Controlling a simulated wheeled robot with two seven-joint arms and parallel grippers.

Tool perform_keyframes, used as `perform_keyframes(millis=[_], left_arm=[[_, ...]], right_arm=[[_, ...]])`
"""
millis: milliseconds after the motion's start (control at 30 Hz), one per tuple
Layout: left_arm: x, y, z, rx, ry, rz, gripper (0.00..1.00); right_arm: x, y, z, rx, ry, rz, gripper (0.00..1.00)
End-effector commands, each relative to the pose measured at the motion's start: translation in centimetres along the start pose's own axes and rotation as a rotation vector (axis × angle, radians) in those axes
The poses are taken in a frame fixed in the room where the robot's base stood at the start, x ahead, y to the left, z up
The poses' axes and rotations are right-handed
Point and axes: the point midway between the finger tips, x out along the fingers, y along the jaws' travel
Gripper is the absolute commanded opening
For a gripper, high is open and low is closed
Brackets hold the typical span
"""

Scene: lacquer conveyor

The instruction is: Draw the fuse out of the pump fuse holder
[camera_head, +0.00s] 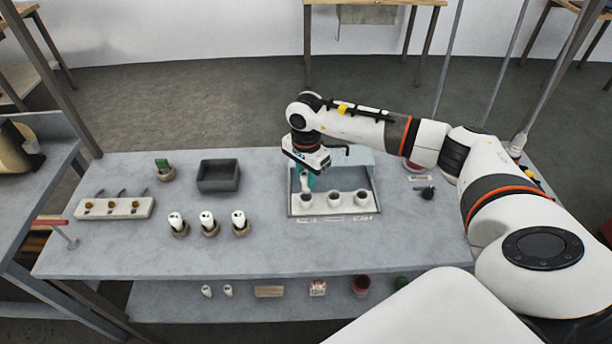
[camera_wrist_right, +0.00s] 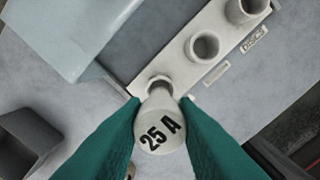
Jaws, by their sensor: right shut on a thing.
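The fuse panel (camera_head: 331,211) on the bench holds three white round sockets in a row, with small labels along its front edge. My right gripper (camera_head: 305,184) is over the left socket (camera_head: 305,201). In the wrist view its teal fingers (camera_wrist_right: 162,128) are shut on a white fuse (camera_wrist_right: 162,120) marked "25 A". The fuse's narrow end overlaps the end socket (camera_wrist_right: 159,82); I cannot tell whether it is still inside. The middle socket (camera_wrist_right: 203,46) looks open and empty. My left gripper is not in view.
A raised grey cover (camera_head: 347,156) stands behind the sockets. Left of the panel are three white fuses in brown cups (camera_head: 208,222), a dark grey bin (camera_head: 218,188) and a pale rack (camera_head: 114,209). A small black object (camera_head: 427,193) lies right. The front of the bench is clear.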

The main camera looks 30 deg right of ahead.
Motion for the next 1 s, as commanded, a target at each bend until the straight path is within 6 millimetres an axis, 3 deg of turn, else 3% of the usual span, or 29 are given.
perform_keyframes(millis=[567,1000], left_arm=[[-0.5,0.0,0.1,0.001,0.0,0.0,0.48],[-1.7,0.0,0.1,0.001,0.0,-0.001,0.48]], right_arm=[[-1.0,0.0,0.0,0.0,0.0,0.0,0.0],[-3.8,0.0,0.0,0.0,0.0,0.0,0.0]])
